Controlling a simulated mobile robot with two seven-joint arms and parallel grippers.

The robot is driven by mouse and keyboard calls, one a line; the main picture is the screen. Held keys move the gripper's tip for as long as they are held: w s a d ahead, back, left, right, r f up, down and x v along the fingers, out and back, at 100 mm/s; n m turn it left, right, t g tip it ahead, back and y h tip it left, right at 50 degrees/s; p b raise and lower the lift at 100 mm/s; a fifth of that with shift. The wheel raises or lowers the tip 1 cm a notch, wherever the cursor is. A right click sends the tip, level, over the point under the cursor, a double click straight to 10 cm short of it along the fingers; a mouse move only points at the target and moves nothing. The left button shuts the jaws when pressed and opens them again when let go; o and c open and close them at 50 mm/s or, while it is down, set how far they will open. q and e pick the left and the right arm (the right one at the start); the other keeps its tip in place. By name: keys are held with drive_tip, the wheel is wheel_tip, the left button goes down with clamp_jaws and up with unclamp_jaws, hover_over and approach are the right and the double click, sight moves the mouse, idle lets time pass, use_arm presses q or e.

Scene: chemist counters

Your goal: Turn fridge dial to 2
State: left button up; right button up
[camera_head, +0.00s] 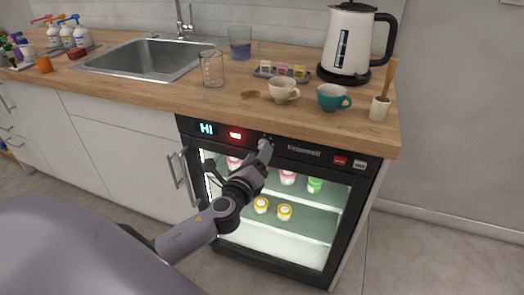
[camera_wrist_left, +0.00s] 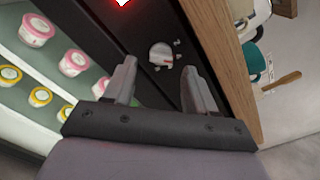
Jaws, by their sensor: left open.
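The fridge (camera_head: 225,243) is a black-framed, glass-fronted unit under the wooden counter, lit inside, with a display reading "HI" on its top panel. The fridge dial (camera_wrist_left: 161,54) is a small light round knob with a red mark, on the black panel in the left wrist view. Small marks sit around it; I cannot read its setting. My left gripper (camera_head: 265,146) is at the panel and covers most of the dial in the head view. In the left wrist view its two fingers (camera_wrist_left: 158,88) are apart, with the dial beyond and between their tips, apparently untouched. My right gripper is not in view.
Tubs with coloured lids (camera_head: 285,212) stand on the fridge shelves behind the glass. On the counter above are a beige cup (camera_head: 283,90), a teal cup (camera_head: 331,97), a kettle (camera_head: 347,45) and a glass beaker (camera_head: 212,69). Door handles (camera_head: 178,175) stick out left of the fridge.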

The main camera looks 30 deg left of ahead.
use_arm(q)
drive_tip(key=shift+x, duration=1.4)
clamp_jaws()
drive_tip(key=shift+n, duration=0.4)
drive_tip(key=shift+d+r+n+b, duration=0.1)
drive_tip(key=shift+n+b, duration=0.6)
drive_tip(key=shift+n, duration=1.35)
drive_tip(key=shift+d+n+b, duration=0.1)
drive_tip(key=shift+n+b, duration=0.55)
drive_tip(key=shift+n, duration=1.4)
